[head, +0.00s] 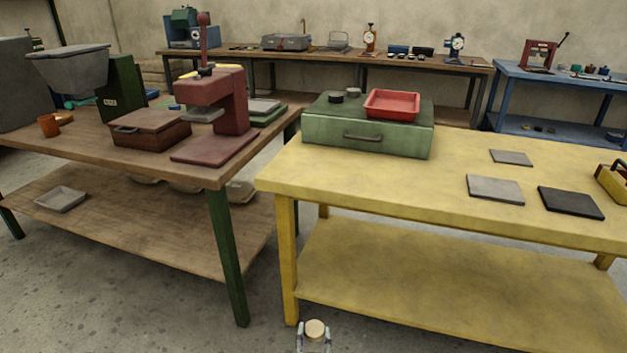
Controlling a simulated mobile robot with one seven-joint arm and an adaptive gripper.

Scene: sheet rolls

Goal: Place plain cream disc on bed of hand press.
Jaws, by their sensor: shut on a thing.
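My gripper (314,340) is at the bottom edge of the head view, low in front of the yellow table's left leg. It is shut on a plain cream disc (315,328), whose round face points upward. The maroon hand press (232,105) stands on the wooden table at left, well away from my gripper. Its flat bed (207,150) reaches toward the table's front edge and looks bare. A grey plate sits under the press head, above the bed.
A brown lidded box (150,132) stands left of the press. The yellow table (350,182) carries a green drawer box (365,135) with a red tray (392,104), and flat grey and black plates. Open floor shows between the two tables. Another small press (540,54) stands far back right.

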